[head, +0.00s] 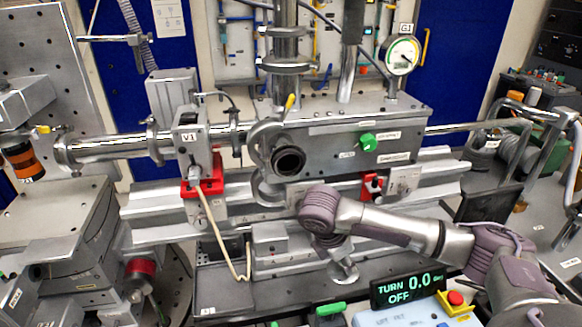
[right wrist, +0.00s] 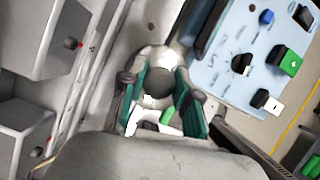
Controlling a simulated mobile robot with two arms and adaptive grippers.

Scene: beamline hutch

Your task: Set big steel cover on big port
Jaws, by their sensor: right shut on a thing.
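The big port (head: 288,160) looks like the dark round opening on the front face of the steel chamber (head: 345,145). It appears open, with a dark inside. My right gripper (head: 345,270) hangs below and right of it, low in front of the steel rails. In the right wrist view, my right gripper (right wrist: 157,88) is shut, with its teal pads on either side of a pale, rounded steel piece (right wrist: 152,54). This piece may be the big steel cover; its full shape is hidden by the fingers. My left gripper is not in view.
A valve marked V1 (head: 190,140) with a red clamp stands left of the port, and a red clamp (head: 371,186) sits to its right. A gauge (head: 402,55) stands above. A display (head: 405,288) and a pale blue control box (right wrist: 245,70) stand close to my right gripper.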

